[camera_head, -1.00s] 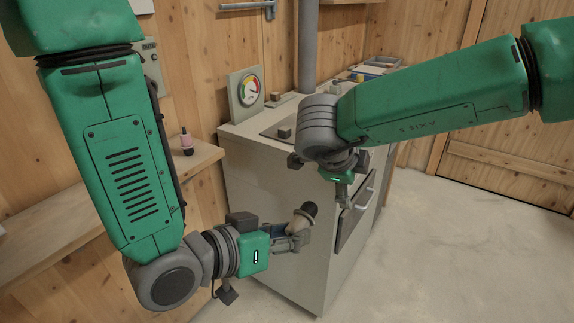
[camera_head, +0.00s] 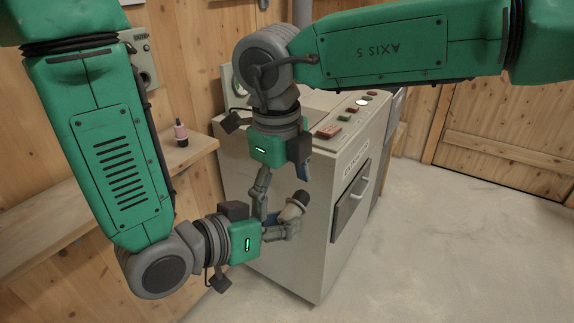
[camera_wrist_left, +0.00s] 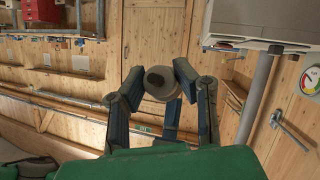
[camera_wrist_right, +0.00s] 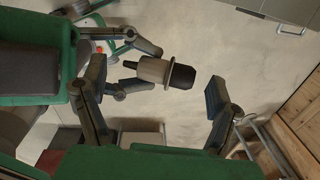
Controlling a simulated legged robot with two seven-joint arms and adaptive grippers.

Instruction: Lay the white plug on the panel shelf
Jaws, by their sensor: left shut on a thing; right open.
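The white plug (camera_head: 291,211), pale with a dark end, is held off the floor in front of the grey cabinet. My left gripper (camera_head: 283,232) is shut on it. In the left wrist view the plug (camera_wrist_left: 161,88) sits between the left fingers. My right gripper (camera_head: 281,192) is open and comes down from above, close to the plug. In the right wrist view the plug (camera_wrist_right: 155,70) shows between the spread right fingers, apart from the right finger; contact on the left side is unclear. A wooden shelf (camera_head: 75,215) runs along the left wall below a grey panel box (camera_head: 144,62).
A small pink bottle with a dark top (camera_head: 181,133) stands on the wooden shelf. The grey cabinet (camera_head: 300,255) has buttons on top (camera_head: 350,110) and a handled door (camera_head: 352,205). The floor at right (camera_head: 450,240) is clear.

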